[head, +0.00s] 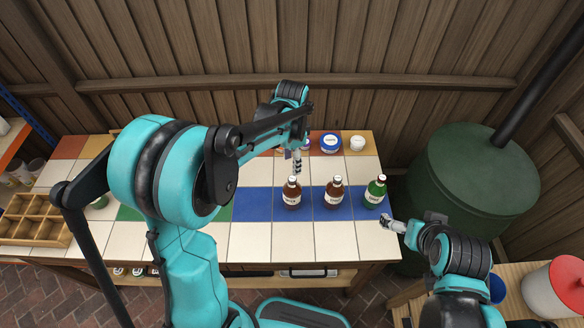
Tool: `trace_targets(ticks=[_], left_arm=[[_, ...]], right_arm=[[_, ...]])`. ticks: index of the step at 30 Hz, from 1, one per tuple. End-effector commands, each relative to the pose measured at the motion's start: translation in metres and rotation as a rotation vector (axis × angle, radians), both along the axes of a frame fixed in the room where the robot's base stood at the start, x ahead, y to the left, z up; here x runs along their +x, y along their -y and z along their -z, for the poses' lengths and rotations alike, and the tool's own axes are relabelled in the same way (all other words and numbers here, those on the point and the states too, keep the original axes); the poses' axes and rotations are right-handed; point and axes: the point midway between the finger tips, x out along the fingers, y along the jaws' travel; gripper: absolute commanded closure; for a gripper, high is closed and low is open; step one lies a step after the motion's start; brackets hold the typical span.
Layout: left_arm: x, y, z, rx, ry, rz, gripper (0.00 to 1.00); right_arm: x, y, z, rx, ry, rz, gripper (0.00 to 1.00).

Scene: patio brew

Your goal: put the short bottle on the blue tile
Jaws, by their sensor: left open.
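Two brown bottles with pale labels, one on the left (291,197) and one in the middle (334,197), stand upright on a row of blue tiles. A green bottle (376,194) stands upright at the right end of that row. The three look similar in height, so I cannot tell which is the short one. A bare blue tile (252,206) shows left of the left brown bottle. My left gripper (297,165) is open, just behind and above the left brown bottle's cap, holding nothing visible. My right gripper (387,222) is by the table's right edge, in front of the green bottle; its jaws are unclear.
A blue-lidded jar (330,143) and a white jar (357,143) stand at the back of the tiled table (250,242). A wooden crate (32,219) sits at the left. A green barrel (470,180) stands to the right. White tiles in front of the bottles are clear.

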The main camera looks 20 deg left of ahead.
Motion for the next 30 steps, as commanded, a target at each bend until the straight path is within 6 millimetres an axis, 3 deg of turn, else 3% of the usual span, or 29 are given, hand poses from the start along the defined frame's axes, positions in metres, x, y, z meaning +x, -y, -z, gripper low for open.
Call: trace_targets(ticks=[6,10,19,24,30], left_arm=[[-0.002,0.0,-0.023,-0.001,0.006,-0.008,0.53],[-0.016,-0.003,-0.041,-0.005,0.052,-0.075,0.53],[-0.094,-0.017,-0.093,-0.082,0.31,-0.456,0.53],[-0.136,-0.023,-0.1,-0.167,0.451,-0.667,0.53],[-0.163,-0.026,-0.094,-0.253,0.552,-0.827,0.53]], right_arm=[[0.0,0.0,-0.005,0.0,0.0,0.0,0.0],[0.0,0.0,-0.005,0.0,0.0,0.0,0.0],[0.0,0.0,-0.005,0.0,0.0,0.0,0.0],[0.0,0.0,-0.005,0.0,0.0,0.0,0.0],[0.0,0.0,-0.005,0.0,0.0,0.0,0.0]])
